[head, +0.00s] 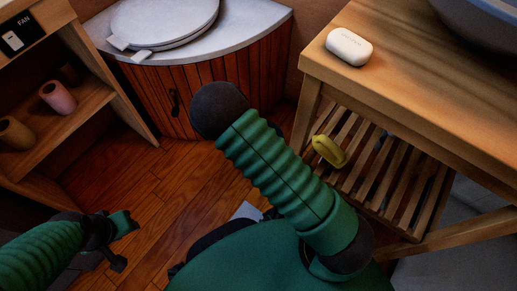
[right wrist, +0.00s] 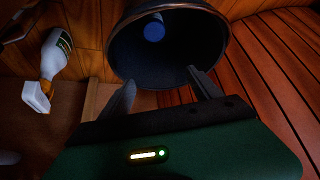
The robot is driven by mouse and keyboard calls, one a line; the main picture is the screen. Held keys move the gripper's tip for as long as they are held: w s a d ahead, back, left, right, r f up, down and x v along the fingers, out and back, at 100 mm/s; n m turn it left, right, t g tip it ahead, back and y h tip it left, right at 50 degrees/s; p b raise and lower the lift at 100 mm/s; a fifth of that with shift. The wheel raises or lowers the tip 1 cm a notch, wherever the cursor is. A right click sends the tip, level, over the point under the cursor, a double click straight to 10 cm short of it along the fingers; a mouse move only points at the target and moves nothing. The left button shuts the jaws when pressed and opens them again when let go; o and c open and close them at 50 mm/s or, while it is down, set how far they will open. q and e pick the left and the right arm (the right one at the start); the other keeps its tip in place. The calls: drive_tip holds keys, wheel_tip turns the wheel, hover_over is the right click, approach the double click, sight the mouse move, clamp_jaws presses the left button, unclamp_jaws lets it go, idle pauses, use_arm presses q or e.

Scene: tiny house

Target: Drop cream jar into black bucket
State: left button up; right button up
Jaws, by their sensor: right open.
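In the right wrist view, my right gripper (right wrist: 161,77) is open, its two fingers spread at the mouth of the black bucket (right wrist: 210,35). A small round blue thing (right wrist: 154,29) shows inside the bucket. It may be the cream jar, but the dark interior makes this hard to confirm. Nothing shows between the right fingers. In the head view, my left gripper (head: 122,240) is at the lower left above the wooden floor, and its jaw state is unclear. The bucket and my right gripper do not show in the head view.
A wooden table (head: 430,110) at right holds a white case (head: 349,46); a yellow item (head: 328,151) lies on its slatted shelf. A shelf unit (head: 85,110) with cups stands left, a curved cabinet (head: 245,65) behind. A white bottle (right wrist: 56,57) shows in the wrist view.

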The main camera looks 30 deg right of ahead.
use_arm(q)
drive_tip(key=w+p+v, duration=0.1)
drive_tip(key=p+v, duration=0.4)
drive_tip(key=v, duration=0.1)
drive_tip(key=shift+w+r, duration=0.15)
drive_tip(key=shift+r, duration=0.45)
use_arm(e)
drive_tip(key=v, duration=1.1)
drive_tip(key=shift+r, duration=0.1)
